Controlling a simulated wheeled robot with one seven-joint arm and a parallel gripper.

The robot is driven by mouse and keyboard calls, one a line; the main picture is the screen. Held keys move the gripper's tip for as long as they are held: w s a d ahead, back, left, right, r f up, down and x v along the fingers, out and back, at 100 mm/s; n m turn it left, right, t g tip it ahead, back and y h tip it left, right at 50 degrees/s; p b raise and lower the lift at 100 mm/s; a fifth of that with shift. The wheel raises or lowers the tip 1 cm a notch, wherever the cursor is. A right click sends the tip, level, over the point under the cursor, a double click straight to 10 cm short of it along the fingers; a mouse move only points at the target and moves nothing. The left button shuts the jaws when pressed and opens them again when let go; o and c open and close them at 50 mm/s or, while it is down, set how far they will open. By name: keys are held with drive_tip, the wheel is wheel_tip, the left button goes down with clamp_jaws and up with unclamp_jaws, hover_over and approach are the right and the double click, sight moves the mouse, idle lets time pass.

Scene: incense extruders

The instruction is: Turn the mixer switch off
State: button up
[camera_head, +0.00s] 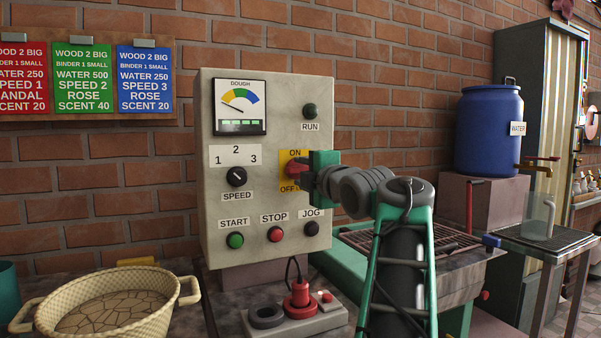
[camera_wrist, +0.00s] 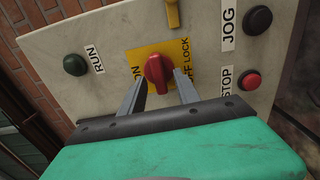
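The mixer switch is a red rotary knob (camera_head: 294,168) on a yellow plate marked ON at the top and OFF LOCK at the bottom, on the beige control panel (camera_head: 222,100). In the wrist view the knob (camera_wrist: 158,70) is in front of my gripper (camera_wrist: 160,84), and its raised handle runs roughly up and down the picture, between the two labels. My gripper's two fingers are apart, one on each side of the knob's near end. I cannot tell whether they touch it. In the head view my gripper's green body hides part of the plate and the fingertips.
Close by on the panel are the green RUN light (camera_head: 310,111), the black JOG button (camera_head: 311,229), the red STOP button (camera_head: 275,234), the green START button (camera_head: 235,240) and the SPEED dial (camera_head: 236,177). A power strip (camera_head: 300,322) and a basket (camera_head: 110,305) lie below.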

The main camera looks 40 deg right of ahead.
sight(296, 172)
drive_tip(key=v, duration=0.6)
drive_tip(key=shift+s, duration=0.2)
drive_tip(key=shift+a+r, duration=0.15)
drive_tip(key=w+a+f+m+g+y+p, duration=0.2)
drive_tip(key=w+a+m+g+p, duration=0.15)
drive_tip(key=a+p, duration=0.5)
drive_tip(key=w+a+f+m+g+y+p, duration=0.2)
drive_tip(key=w+a+f+m+p, duration=0.15)
drive_tip(key=a+p, duration=0.55)
drive_tip(key=s+a+f+m+g+p, duration=0.3)
drive_tip(key=s+a+f+g+p, duration=0.1)
drive_tip(key=s+a+p, duration=0.3)
drive_tip(key=s+a+f+m+g+y+p, duration=0.1)
drive_tip(key=s+a+f+m+g+p, duration=0.3)
drive_tip(key=s+a+f+p, duration=0.2)
drive_tip(key=s+a+p, duration=0.2)
drive_tip(key=s, duration=0.2)
drive_tip(key=shift+s+a+f+m+g, duration=0.3)
drive_tip(key=shift+s+a+f+g, duration=0.05)
drive_tip(key=shift+s+f, duration=0.05)
